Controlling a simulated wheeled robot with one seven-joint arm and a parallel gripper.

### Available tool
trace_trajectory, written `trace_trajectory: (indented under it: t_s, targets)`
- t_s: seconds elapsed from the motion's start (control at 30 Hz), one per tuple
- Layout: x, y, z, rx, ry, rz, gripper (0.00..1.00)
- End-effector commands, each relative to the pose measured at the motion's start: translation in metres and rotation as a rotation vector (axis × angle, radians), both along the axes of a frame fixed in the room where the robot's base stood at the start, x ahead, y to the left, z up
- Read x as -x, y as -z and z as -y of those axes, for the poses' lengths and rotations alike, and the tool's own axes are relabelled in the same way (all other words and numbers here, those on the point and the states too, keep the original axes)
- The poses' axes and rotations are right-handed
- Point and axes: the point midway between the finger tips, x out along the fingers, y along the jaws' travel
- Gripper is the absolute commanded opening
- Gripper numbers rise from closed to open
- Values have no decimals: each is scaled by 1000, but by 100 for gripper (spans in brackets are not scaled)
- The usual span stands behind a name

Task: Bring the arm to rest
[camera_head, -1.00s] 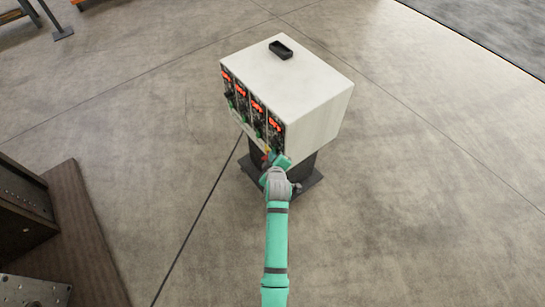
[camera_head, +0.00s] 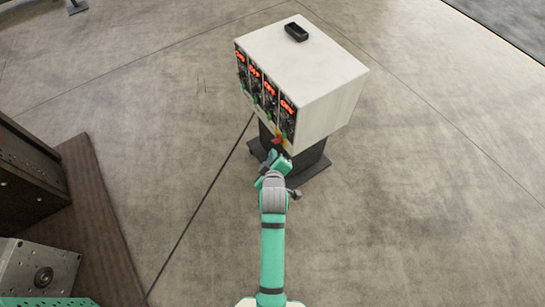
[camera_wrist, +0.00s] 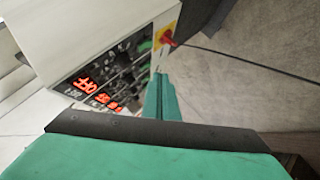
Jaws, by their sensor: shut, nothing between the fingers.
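My green and grey arm reaches up from the bottom middle of the head view. My gripper (camera_head: 279,161) is at its end, just below the front of a white control cabinet (camera_head: 310,60). The wrist view shows the green shut fingers (camera_wrist: 162,98) with nothing held, pointing towards the cabinet's front panel. A red rotary switch on a yellow plate (camera_wrist: 167,37) is close beyond the fingertips. I cannot tell whether the fingers touch the cabinet.
The cabinet's front has several modules with red displays (camera_head: 288,105). It stands on a dark base (camera_head: 315,165). A small black tray (camera_head: 296,32) lies on top. Metal mould blocks (camera_head: 38,268) and a brown board (camera_head: 95,215) are at the left. The floor at right is clear.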

Motion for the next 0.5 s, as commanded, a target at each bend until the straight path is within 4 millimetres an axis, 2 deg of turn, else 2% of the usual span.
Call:
trace_trajectory:
  t_s: [0.17,0.5]
  targets:
    - [9,-4,-1,0,-2,0,0]
    - [10,-4,0,0,-1,1,0]
